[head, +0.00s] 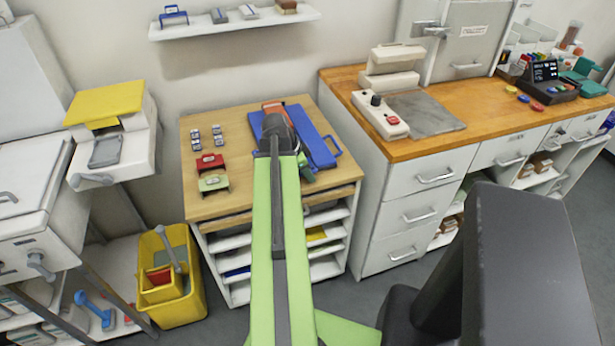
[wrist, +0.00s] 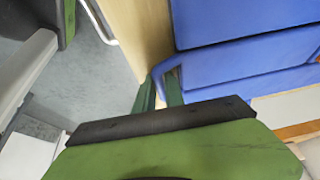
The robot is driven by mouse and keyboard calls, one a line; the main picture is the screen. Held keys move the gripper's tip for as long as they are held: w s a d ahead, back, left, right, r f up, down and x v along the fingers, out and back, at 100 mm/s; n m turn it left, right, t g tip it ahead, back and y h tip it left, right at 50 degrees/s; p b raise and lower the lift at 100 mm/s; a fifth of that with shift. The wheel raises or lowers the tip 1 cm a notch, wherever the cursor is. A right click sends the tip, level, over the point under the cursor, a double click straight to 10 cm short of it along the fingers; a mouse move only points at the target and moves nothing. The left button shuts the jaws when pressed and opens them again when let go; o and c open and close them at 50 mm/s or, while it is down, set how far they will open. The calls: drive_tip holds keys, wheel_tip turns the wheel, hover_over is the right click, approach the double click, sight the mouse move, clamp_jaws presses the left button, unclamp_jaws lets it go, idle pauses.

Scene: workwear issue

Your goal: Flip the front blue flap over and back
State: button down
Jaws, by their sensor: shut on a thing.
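The blue flap (head: 318,150) lies on the wooden top of the low cabinet, partly hidden behind my arm in the head view. A blue loop handle (head: 335,146) sticks out from its right side. In the wrist view two blue panels (wrist: 240,65) lie side by side with a dark seam between them, and the handle (wrist: 170,68) juts from the nearer one. My gripper (wrist: 160,92) has its green fingers closed around this handle. In the head view my gripper (head: 306,172) is mostly hidden by my arm.
A taller counter with white drawers (head: 415,215) rises on the right. A yellow bin (head: 180,308) stands on the floor at left.

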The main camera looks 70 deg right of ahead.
drive_tip(key=c, duration=1.7)
unclamp_jaws()
drive_tip(key=shift+s+a+f, duration=0.2)
drive_tip(key=shift+a+f, duration=0.3)
drive_tip(key=shift+f, duration=0.1)
drive_tip(key=shift+y, duration=0.3)
drive_tip(key=r+p, duration=0.2)
drive_tip(key=p, duration=0.1)
drive_tip(key=r+p, duration=0.2)
drive_tip(key=r, duration=0.1)
drive_tip(key=d+r+p, duration=0.1)
drive_tip(key=r+p, duration=0.2)
drive_tip(key=shift+w+r+p, duration=0.15)
drive_tip(key=shift+p, duration=0.15)
drive_tip(key=shift+f, duration=0.2)
